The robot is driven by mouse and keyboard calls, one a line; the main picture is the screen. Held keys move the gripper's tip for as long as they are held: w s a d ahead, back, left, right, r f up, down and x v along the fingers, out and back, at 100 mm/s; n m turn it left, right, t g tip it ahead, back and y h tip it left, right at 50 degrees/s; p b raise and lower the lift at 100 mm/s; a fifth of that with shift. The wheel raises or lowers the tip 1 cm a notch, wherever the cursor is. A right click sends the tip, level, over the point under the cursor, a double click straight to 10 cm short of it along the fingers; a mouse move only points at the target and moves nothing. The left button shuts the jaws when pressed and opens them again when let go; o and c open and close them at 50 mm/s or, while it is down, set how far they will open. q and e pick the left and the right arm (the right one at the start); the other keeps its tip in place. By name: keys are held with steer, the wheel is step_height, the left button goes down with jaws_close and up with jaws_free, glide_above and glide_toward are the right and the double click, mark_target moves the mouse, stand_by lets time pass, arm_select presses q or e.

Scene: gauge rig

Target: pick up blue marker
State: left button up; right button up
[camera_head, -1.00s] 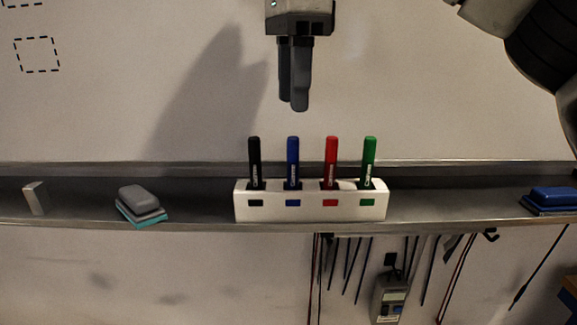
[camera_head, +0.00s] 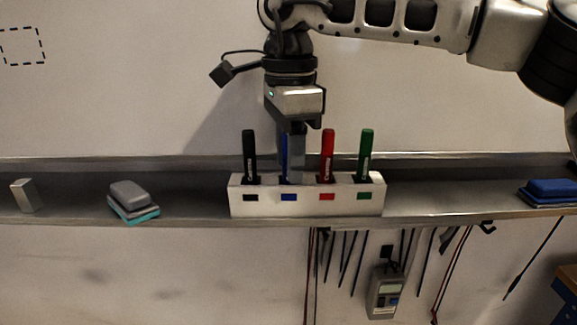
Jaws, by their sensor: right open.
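The blue marker (camera_head: 284,158) stands upright in the second slot from the left of a white holder (camera_head: 307,208). A black marker (camera_head: 249,155), a red marker (camera_head: 327,155) and a green marker (camera_head: 365,155) stand in the other slots. My right gripper (camera_head: 291,178) points down over the blue marker, its jaws open. Its fingers reach down along the marker to just above the holder and hide much of it, including its cap top. I cannot tell whether they touch it. My left gripper is out of view.
The holder sits on a grey metal ledge (camera_head: 440,199) below a whiteboard (camera_head: 130,100). A grey eraser (camera_head: 131,199) and a small metal block (camera_head: 25,195) lie to the left, a blue eraser (camera_head: 551,189) to the right. A meter (camera_head: 384,290) and cables hang below the ledge.

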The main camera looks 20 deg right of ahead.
jaws_close()
steer(key=shift+r, duration=0.1)
